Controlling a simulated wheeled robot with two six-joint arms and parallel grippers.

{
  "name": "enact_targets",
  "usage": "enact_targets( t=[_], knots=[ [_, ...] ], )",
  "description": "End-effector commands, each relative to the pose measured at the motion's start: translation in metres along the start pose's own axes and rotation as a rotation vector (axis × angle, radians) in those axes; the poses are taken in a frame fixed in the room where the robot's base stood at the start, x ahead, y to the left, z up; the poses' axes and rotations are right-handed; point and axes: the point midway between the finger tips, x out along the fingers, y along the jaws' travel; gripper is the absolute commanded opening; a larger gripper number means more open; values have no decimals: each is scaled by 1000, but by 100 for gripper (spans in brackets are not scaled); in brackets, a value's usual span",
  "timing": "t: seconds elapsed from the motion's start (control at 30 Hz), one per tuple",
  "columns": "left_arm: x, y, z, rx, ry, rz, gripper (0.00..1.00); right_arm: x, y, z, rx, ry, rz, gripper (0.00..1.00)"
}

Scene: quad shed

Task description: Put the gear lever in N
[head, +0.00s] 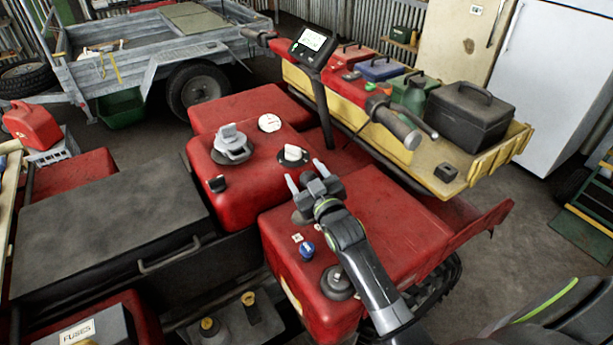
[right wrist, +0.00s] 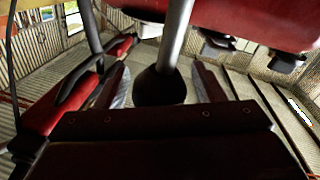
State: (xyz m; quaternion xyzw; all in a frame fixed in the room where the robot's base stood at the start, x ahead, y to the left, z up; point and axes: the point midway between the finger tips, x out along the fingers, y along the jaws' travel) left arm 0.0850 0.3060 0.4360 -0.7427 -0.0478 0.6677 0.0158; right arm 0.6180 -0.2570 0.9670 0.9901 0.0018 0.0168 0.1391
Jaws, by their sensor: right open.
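My right gripper (head: 305,175) is open above the red bodywork of the quad (head: 385,215); its two fingers point away from me. In the right wrist view the gripper (right wrist: 163,88) has a grey lever shaft (right wrist: 177,45) with a dark rounded end (right wrist: 158,86) between its spread fingers. There is a gap on both sides. I take this for the gear lever. My left gripper is not in view.
A blue cap (head: 307,249) and a dark round fitting (head: 338,282) sit near my right arm. The handlebar (head: 398,128) and yellow rack (head: 480,160) stand behind to the right.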

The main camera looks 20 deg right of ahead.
Motion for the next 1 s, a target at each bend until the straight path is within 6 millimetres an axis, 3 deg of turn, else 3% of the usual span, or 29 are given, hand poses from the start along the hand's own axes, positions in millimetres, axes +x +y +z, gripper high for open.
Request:
enact_targets(
  t=[0.27,0.8,1.0],
  knots=[
    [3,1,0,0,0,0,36,-20,0,1,0,0,1,63],
    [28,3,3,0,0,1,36,-130,-1,4,2,-2,1,63],
    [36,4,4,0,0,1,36,-160,-1,3,1,-2,0,63]
  ],
)
